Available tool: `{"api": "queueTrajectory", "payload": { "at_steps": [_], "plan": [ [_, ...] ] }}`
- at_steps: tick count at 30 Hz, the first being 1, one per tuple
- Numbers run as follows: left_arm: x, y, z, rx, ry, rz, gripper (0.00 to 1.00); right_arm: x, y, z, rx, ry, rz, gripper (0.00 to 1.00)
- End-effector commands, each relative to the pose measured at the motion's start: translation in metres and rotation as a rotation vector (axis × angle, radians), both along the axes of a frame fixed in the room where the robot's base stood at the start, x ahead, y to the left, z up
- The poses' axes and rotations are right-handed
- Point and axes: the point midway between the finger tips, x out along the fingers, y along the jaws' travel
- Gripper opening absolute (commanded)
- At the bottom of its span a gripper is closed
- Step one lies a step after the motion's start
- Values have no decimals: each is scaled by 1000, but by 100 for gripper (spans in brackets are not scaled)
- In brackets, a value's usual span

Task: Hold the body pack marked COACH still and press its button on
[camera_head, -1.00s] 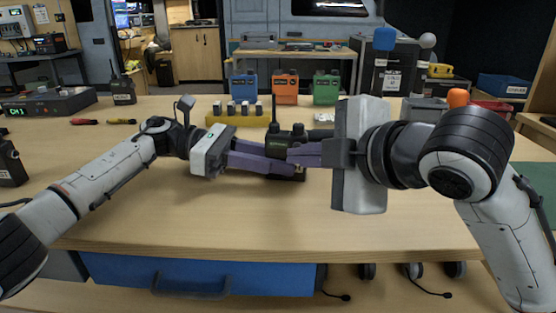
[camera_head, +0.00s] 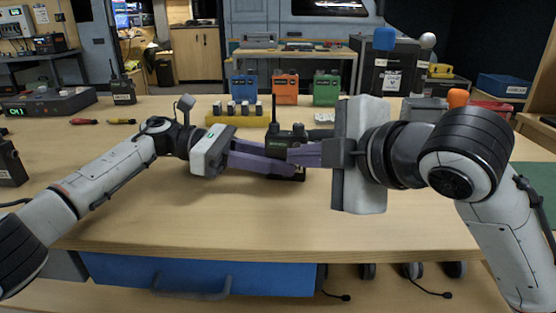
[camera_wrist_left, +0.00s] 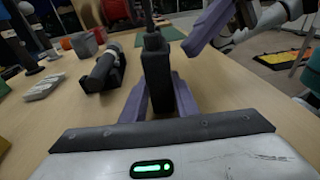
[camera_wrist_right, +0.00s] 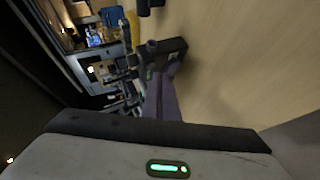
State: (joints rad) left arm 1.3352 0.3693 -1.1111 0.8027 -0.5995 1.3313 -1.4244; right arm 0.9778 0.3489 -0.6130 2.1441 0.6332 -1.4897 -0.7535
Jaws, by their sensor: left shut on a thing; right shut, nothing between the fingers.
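The button is hidden.
A yellow rack (camera_head: 232,119) with several small items stands behind. Blue (camera_head: 244,88), orange (camera_head: 285,89) and green (camera_head: 326,88) packs stand at the back. A walkie-talkie (camera_head: 122,90) and a receiver box (camera_head: 48,103) are at the left. The table front is clear.

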Motion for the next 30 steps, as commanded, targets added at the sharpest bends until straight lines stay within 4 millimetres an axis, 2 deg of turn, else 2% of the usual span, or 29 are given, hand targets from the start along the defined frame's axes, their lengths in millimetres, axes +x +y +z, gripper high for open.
{"api": "queueTrajectory", "payload": {
  "at_steps": [30],
  "plan": [
    [0, 0, 0, 1, 0, -1, 2, 10, -1, 0, 0, 0, 0, 0]
  ]
}}
